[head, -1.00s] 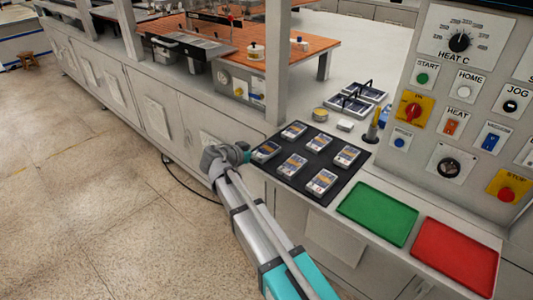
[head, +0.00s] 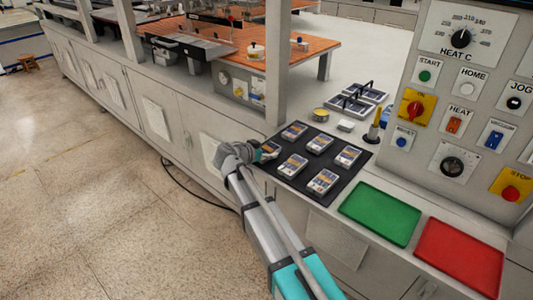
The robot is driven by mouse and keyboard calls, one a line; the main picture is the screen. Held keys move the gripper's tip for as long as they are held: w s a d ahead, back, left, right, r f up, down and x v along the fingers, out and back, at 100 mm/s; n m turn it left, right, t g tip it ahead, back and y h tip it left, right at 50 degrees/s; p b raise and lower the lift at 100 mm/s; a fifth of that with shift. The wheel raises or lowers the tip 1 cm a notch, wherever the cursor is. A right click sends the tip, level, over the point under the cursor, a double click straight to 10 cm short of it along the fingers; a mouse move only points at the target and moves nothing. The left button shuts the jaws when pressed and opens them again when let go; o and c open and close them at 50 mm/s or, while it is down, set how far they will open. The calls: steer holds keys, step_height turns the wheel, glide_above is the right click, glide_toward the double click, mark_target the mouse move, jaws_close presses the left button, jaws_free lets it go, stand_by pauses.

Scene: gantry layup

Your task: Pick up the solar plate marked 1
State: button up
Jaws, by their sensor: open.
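Several small solar plates with blue, white and orange faces lie in two rows on a black mat (head: 333,165). The back row has plates at the left (head: 294,131), middle (head: 320,143) and right (head: 348,156). The front row has plates at the left (head: 271,149), middle (head: 293,166) and right (head: 322,182). Their markings are too small to read, so I cannot tell which is marked 1. My gripper (head: 258,153) is open at the mat's left edge, by the front-left plate, and partly covers it. The fingertips are small and mostly hidden by my wrist.
A green tray (head: 380,214) and a red tray (head: 459,258) lie right of the mat. A control panel (head: 464,110) rises behind them. A grey post (head: 278,65) stands behind the mat's left end. Black-handled items (head: 352,106) and a yellow tin (head: 320,115) stand behind the mat.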

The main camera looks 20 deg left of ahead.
steer(key=c, duration=1.1)
steer(key=shift+r, duration=0.15)
steer(key=shift+c, duration=0.2)
step_height(320, 180, up, 3)
steer(key=p, duration=0.3)
steer(key=w+d+r+p+v, duration=0.1)
steer(key=r+p+v, duration=0.2)
steer(key=p+v, duration=0.7)
steer(key=v, duration=0.6)
steer(key=shift+s+a+r, duration=0.2)
steer(key=shift+s+r, duration=0.05)
steer(key=shift+r, duration=0.05)
